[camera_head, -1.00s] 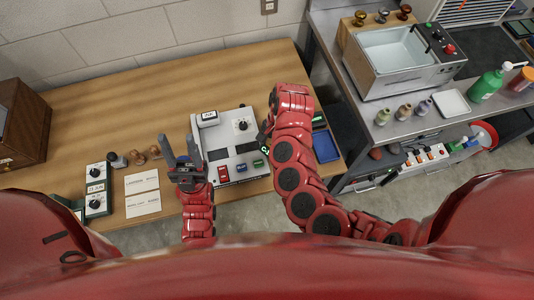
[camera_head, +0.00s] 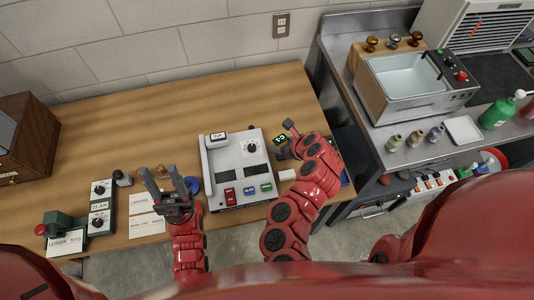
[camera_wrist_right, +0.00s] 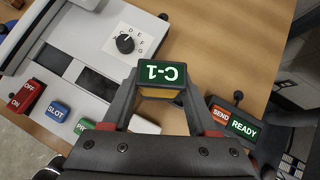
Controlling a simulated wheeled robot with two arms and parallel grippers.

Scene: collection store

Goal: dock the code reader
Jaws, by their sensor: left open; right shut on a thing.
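In the head view the reader's green display (camera_head: 281,138) shows just right of the grey control machine (camera_head: 238,146). A panel with an orange SEND key and a green READY display (camera_wrist_right: 243,128) lies right of the reader in the wrist view. I cannot tell which part is the dock. My left gripper (camera_head: 165,183) is open and empty, left of the machine.
The machine has a dial and red, blue and green keys. A white block (camera_head: 287,175) lies right of it. A blue disc (camera_head: 193,185), cards (camera_head: 147,225) and dial boxes (camera_head: 101,205) lie to the left. A metal bench (camera_head: 400,150) with a basin stands right. The table's back is clear.

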